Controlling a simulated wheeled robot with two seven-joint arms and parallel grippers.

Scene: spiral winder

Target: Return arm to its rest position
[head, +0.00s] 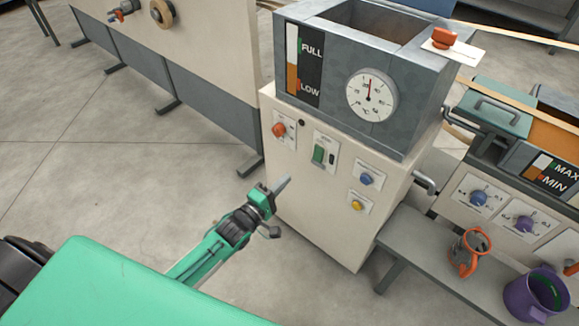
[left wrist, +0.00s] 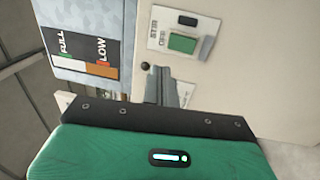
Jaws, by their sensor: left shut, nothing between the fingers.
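My left gripper (head: 281,186) is in front of the cream machine cabinet (head: 320,229), at the lower left of its control panel. Its fingers are shut with nothing between them. In the left wrist view the shut fingers (left wrist: 168,92) point toward the cabinet front, near the green switch (left wrist: 183,43). That green switch also shows in the head view (head: 318,154), above and to the right of the gripper. I cannot tell for sure whether the fingertips touch the cabinet; they look apart from it. My right gripper is not in view.
The cabinet front carries a red knob (head: 278,130), a blue knob (head: 366,179) and a yellow knob (head: 357,205). A dial gauge (head: 371,95) is above. The floor at left is clear.

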